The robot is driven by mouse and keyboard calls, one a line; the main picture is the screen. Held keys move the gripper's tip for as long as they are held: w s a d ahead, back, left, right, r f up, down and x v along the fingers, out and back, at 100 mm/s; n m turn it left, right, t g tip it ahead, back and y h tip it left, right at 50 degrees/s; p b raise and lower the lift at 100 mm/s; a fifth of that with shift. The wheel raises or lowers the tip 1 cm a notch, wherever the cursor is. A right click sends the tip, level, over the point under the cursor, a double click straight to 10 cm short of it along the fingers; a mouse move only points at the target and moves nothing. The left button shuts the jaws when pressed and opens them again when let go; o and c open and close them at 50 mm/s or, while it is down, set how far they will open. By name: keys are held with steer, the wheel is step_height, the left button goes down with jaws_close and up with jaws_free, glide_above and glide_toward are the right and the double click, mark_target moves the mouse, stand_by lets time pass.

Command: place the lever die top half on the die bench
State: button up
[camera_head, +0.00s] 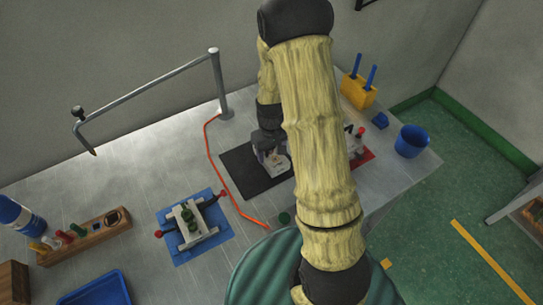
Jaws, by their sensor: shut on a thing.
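My gripper (268,143) is partly hidden behind my arm, over the black mat (242,174) on the metal bench (136,189). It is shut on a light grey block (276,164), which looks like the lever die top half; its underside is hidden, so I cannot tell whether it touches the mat. On a red mat (367,157) to the right stands a grey part with a red knob, largely hidden by my arm. A grey die with red-knobbed levers (190,223) and green parts sits on a blue mat (176,253) at the left.
A metal post with a long arm (221,85) stands at the back, and an orange hose (222,172) runs along the bench. A wooden rack (85,240), blue tray (97,291) and bottle (20,216) are left. A yellow block (357,92) and blue cup (410,140) are right.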

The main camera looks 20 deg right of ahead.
mark_target(272, 154)
steer(key=shift+f, duration=1.4)
steer(key=shift+f, duration=0.1)
steer(key=o, duration=1.5)
steer(key=shift+w+r, duration=0.15)
steer(key=shift+r, duration=0.35)
step_height(272, 154, up, 11)
steer(key=shift+r+b, duration=0.1)
steer(key=shift+b, duration=0.55)
steer(key=shift+s, duration=0.2)
